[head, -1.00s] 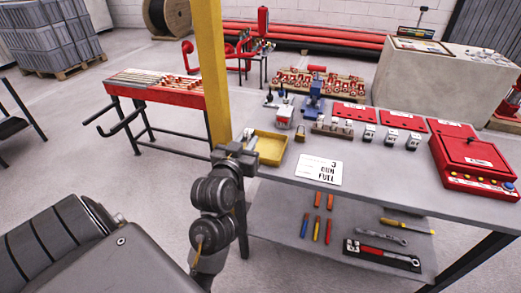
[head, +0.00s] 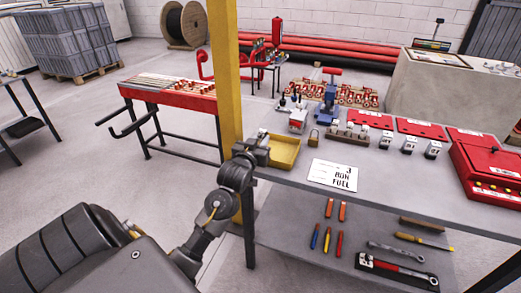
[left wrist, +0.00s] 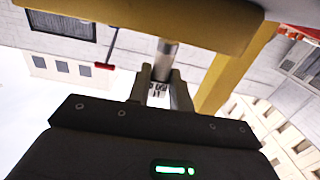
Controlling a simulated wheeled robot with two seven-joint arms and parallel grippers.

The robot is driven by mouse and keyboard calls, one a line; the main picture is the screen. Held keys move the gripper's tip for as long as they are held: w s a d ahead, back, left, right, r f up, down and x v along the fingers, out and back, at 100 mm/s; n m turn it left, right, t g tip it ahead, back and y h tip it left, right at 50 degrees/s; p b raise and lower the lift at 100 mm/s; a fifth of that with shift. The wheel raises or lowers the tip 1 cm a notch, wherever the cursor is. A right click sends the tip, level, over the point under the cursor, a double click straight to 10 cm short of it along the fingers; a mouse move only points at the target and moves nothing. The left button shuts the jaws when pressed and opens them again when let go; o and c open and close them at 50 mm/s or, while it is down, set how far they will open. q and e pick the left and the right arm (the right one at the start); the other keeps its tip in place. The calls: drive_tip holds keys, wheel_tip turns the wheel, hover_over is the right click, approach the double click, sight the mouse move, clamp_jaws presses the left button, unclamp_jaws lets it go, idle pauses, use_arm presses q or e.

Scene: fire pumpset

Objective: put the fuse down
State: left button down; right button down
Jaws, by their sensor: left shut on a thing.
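My left gripper (head: 262,146) is at the left end of the workbench, close beside the yellow tray (head: 294,157). In the left wrist view its two fingers (left wrist: 160,90) are closed around a grey cylindrical piece, which looks like the fuse (left wrist: 166,60). Small white and dark markings show between the fingers. The fuse's far end reaches up to a yellow surface (left wrist: 150,12) that crosses the top of that view; I cannot tell whether they touch. In the head view the fuse is too small or hidden to make out. My right gripper is not in view.
A yellow post (head: 224,70) stands just behind my left gripper. The workbench (head: 400,190) holds a white printed card (head: 333,175), a padlock (head: 313,138), a blue device (head: 327,108) and red boxes (head: 488,170). Bare bench top lies right of the card.

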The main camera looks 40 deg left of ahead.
use_arm(q)
drive_tip(key=shift+w+a+f, duration=0.1)
drive_tip(key=shift+w+f, duration=0.05)
drive_tip(key=shift+f, duration=1.6)
drive_tip(key=shift+f, duration=0.1)
drive_tip(key=shift+f, duration=0.15)
drive_tip(key=c, duration=1.3)
unclamp_jaws()
drive_tip(key=shift+o, duration=0.2)
drive_tip(key=shift+r, duration=0.25)
drive_tip(key=shift+s+f, duration=0.1)
drive_tip(key=shift+s, duration=0.2)
drive_tip(key=v, duration=1.1)
drive_tip(key=shift+s, duration=0.15)
